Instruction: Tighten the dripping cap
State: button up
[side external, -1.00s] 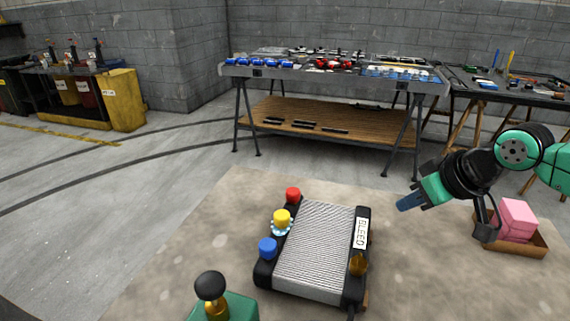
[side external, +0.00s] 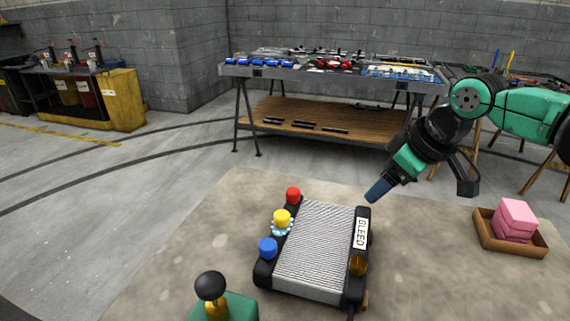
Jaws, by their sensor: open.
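A radiator-like block (side external: 314,250) with a ribbed silver face and black ends lies on the mat. Its left end carries a red cap (side external: 293,194), a yellow cap (side external: 281,217) and a blue cap (side external: 268,248). Pale blue-white beads ring the base of the yellow cap; none show at the red or blue caps. A white label reading BLEED (side external: 361,233) is on the right end, with an amber knob (side external: 358,265) below it. My gripper (side external: 374,196) is open and empty, with blue fingers pointing down-left, above and beside the block's upper right corner.
A brown tray (side external: 484,235) holding pink blocks (side external: 515,220) sits at the right. A green box with a brass, black-knobbed fitting (side external: 211,287) stands at the front. The beige mat (side external: 180,250) is clear on the left. Workbenches stand behind.

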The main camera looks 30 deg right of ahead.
jog(key=w+a+n+g, duration=0.3)
jog(key=w+a+n, duration=0.2)
jog(key=w+n, duration=0.1)
jog(key=n+g, duration=0.2)
jog(key=n, duration=0.4)
send_over(282, 214)
jog(key=f, duration=0.3)
jog(key=shift+s+d, duration=0.1)
jog(key=shift+d, duration=0.1)
jog(key=shift+a+f+g, duration=0.2)
jog(key=shift+f+g, duration=0.1)
jog(key=shift+f, duration=2.8)
grip_shut()
